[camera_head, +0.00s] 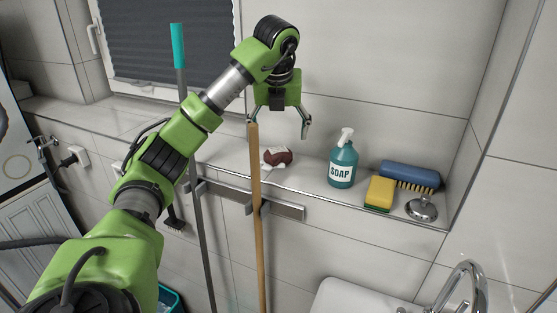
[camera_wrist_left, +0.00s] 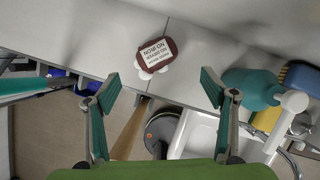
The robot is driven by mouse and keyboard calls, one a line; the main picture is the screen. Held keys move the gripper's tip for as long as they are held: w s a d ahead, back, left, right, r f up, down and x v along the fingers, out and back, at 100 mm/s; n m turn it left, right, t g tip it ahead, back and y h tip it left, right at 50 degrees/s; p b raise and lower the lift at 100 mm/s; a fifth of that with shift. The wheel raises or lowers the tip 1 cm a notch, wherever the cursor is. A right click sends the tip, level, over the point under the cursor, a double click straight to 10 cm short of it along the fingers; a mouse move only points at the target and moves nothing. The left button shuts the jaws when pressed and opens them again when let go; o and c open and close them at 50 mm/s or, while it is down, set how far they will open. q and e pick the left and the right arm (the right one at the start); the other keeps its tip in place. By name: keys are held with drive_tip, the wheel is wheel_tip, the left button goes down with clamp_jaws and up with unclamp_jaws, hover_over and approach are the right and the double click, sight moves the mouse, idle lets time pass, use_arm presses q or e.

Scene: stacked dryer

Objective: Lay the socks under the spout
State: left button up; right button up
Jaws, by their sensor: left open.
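The socks (camera_head: 280,157) are a small dark red and white bundle on the tiled ledge. In the left wrist view the socks (camera_wrist_left: 157,53) show a white printed label on dark red, with white parts at the lower edge. My left gripper (camera_head: 279,128) is open and empty above the socks, pointing down, apart from them. In the left wrist view its fingers (camera_wrist_left: 161,90) stand wide on both sides, below the socks in the picture. The chrome spout (camera_head: 471,268) curves over the white sink (camera_head: 350,299) at the lower right. My right gripper is out of view.
A teal soap bottle (camera_head: 342,166), a yellow sponge (camera_head: 379,192), a blue brush (camera_head: 408,174) and a chrome stopper-like piece (camera_head: 421,208) stand right of the socks. A wooden handle (camera_head: 256,220) and a grey pole (camera_head: 197,220) rise before the ledge. The ledge left of the socks is partly clear.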

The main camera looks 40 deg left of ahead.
sight(278, 151)
use_arm(q)
drive_tip(key=x, duration=0.4)
drive_tip(key=shift+w, duration=0.1)
drive_tip(key=shift+w+f, duration=0.15)
drive_tip(key=f+p, duration=0.1)
drive_tip(key=a+f+p, duration=0.2)
drive_tip(key=f, duration=0.1)
drive_tip(key=shift+w, duration=0.35)
drive_tip(key=shift+w+f, duration=0.15)
drive_tip(key=shift+f, duration=0.25)
drive_tip(key=shift+r, duration=0.1)
drive_tip(key=c, duration=1.3)
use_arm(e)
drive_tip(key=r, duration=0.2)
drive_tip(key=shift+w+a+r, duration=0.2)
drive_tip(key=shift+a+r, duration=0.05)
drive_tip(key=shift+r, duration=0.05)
use_arm(q)
drive_tip(key=shift+r, duration=0.1)
drive_tip(key=shift+c, duration=0.2)
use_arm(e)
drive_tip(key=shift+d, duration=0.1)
